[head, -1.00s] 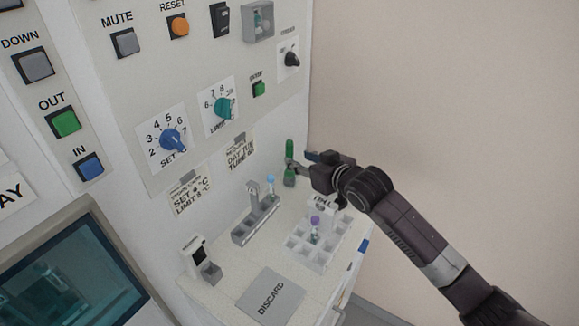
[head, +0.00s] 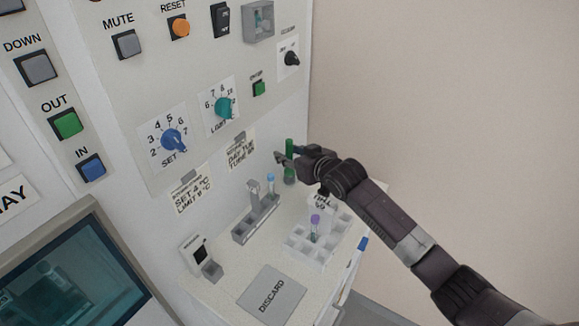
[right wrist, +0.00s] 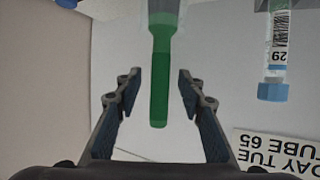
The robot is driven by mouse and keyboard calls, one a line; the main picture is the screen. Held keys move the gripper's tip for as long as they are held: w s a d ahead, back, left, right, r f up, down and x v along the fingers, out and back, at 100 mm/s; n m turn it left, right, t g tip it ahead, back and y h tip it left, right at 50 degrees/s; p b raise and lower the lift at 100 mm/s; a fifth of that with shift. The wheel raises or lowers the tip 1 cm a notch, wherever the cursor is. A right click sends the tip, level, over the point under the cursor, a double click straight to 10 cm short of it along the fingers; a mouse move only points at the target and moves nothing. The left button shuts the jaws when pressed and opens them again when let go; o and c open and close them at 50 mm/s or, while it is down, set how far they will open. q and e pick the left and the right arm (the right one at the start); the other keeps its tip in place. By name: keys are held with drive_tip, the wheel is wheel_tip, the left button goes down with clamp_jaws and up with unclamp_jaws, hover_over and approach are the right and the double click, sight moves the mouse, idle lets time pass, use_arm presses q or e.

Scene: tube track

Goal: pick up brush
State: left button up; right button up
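An upright green handle (head: 289,163), apparently the brush, stands at the back of the white counter by the panel wall. My right gripper (head: 280,158) is at its upper part. In the right wrist view the green handle (right wrist: 159,95) lies between the two spread fingers of my right gripper (right wrist: 158,78), with a gap on each side. The gripper is open and holds nothing. The far end of the green thing runs out of the top of that view. My left gripper is not in view.
A grey rack (head: 256,222) with a blue-capped tube (head: 270,183) stands left of the handle. A white rack (head: 312,252) with a purple-capped tube (head: 315,222) is in front. A grey DISCARD plate (head: 271,294) lies nearer. A blue-and-white pen-like thing (head: 362,245) is at the counter's right edge.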

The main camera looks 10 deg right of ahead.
clamp_jaws()
